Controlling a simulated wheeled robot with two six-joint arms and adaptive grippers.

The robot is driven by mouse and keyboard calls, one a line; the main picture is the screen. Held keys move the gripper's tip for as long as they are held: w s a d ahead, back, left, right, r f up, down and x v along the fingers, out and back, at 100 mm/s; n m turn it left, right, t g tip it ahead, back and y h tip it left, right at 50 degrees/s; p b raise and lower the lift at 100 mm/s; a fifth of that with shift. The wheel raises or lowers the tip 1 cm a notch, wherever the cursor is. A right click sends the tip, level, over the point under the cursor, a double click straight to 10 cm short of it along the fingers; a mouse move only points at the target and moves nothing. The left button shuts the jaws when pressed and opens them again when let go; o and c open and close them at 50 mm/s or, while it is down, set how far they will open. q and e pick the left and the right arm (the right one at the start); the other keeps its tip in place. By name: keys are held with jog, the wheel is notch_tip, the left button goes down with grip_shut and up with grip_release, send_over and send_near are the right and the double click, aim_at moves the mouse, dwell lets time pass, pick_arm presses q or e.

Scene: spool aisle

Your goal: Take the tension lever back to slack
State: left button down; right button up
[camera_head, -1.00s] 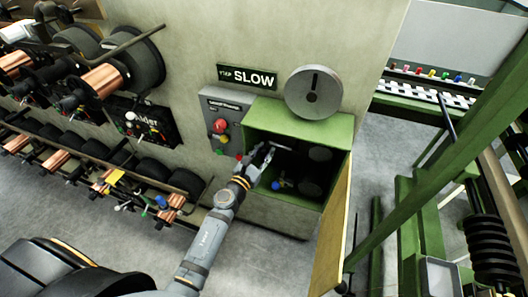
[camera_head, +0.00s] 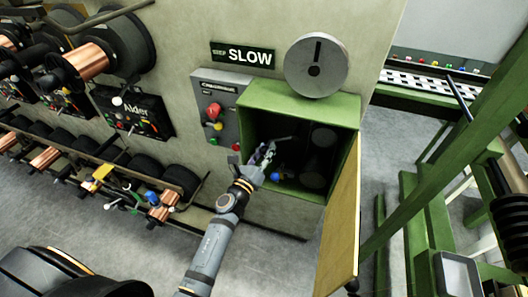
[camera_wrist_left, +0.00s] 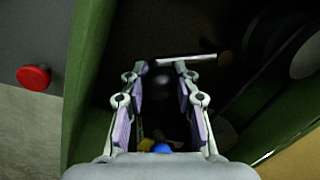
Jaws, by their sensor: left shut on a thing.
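The green box (camera_head: 300,98) stands open on the wall side in the head view. My left gripper (camera_head: 266,153) reaches into its left part. A pale thin bar (camera_head: 283,139) shows just past the fingertips; it also shows in the left wrist view (camera_wrist_left: 180,60). In that view my left gripper (camera_wrist_left: 160,82) is shut on a dark rounded knob (camera_wrist_left: 162,78), which looks like the end of the tension lever. The fingers hide much of it, and the dark interior hides its base. My right gripper is not in view.
A blue knob (camera_head: 275,177) sits low inside the box, close under my gripper. The open tan door (camera_head: 340,225) hangs to the right. A grey panel with a red button (camera_head: 214,110) is at the left. Dark rollers (camera_head: 318,155) fill the box's right side.

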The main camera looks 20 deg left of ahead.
pick_arm(q)
jog(key=shift+d+f+n, duration=0.15)
jog(key=shift+f+n, duration=0.15)
jog(key=c, duration=1.3)
grip_release()
jog(key=s, duration=0.4)
jog(key=s+a, duration=0.1)
jog(key=s, duration=0.3)
jog(key=s+a+f, duration=0.1)
jog(key=s, duration=0.3)
